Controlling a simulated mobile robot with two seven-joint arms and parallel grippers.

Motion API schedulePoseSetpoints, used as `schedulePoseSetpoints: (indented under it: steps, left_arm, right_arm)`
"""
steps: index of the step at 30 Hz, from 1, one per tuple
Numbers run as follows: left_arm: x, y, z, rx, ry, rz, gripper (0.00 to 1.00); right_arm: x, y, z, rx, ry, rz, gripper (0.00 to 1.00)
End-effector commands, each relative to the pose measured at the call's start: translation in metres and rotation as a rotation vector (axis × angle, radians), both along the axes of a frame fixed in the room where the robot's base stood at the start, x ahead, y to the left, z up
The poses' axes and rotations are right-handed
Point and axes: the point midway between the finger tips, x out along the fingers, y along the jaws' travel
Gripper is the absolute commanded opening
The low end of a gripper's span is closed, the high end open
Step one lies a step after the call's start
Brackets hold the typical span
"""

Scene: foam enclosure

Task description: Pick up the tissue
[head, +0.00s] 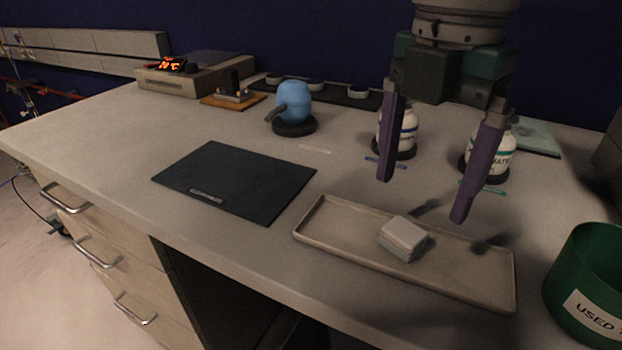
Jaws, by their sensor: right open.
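The tissue (404,237) looks like a small folded stack, pale on top and greyer below. It lies in a shallow beige tray (324,232) at the front right of the bench. My right gripper (422,203) points down with its two purple fingers spread wide apart. It is empty and hangs above the tray, over and behind the tissue, not touching it. Finger shadows fall on the tray to the right of the tissue. My left gripper is not in view.
A dark mat (235,180) lies left of the tray. Two white bottles (408,131) (492,155) stand behind the fingers. A green bin (586,285) labelled "USED" is at right. A blue object (293,102) stands on a black base. Bare bench lies around the mat.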

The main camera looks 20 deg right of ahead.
Motion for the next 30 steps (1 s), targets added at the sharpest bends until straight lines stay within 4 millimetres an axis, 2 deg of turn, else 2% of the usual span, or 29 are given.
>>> schedulePoseSetpoints:
  steps: [5, 13, 17, 23, 30]
  left_arm:
    - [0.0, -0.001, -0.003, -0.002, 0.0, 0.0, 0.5]
    - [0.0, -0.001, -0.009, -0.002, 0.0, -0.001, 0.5]
    - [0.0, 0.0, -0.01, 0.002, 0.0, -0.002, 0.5]
    - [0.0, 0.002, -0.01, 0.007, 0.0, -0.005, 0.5]
    - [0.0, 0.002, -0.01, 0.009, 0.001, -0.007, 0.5]
  right_arm:
    - [0.001, 0.001, -0.017, 0.0, -0.001, 0.0, 0.9]
    - [0.004, 0.0, -0.058, 0.0, 0.0, 0.0, 0.9]
    - [0.004, 0.0, -0.065, 0.0, -0.004, 0.001, 0.9]
    - [0.004, 0.0, -0.065, 0.0, -0.004, 0.001, 0.9]
    - [0.004, 0.0, -0.064, 0.0, -0.004, 0.001, 0.63]
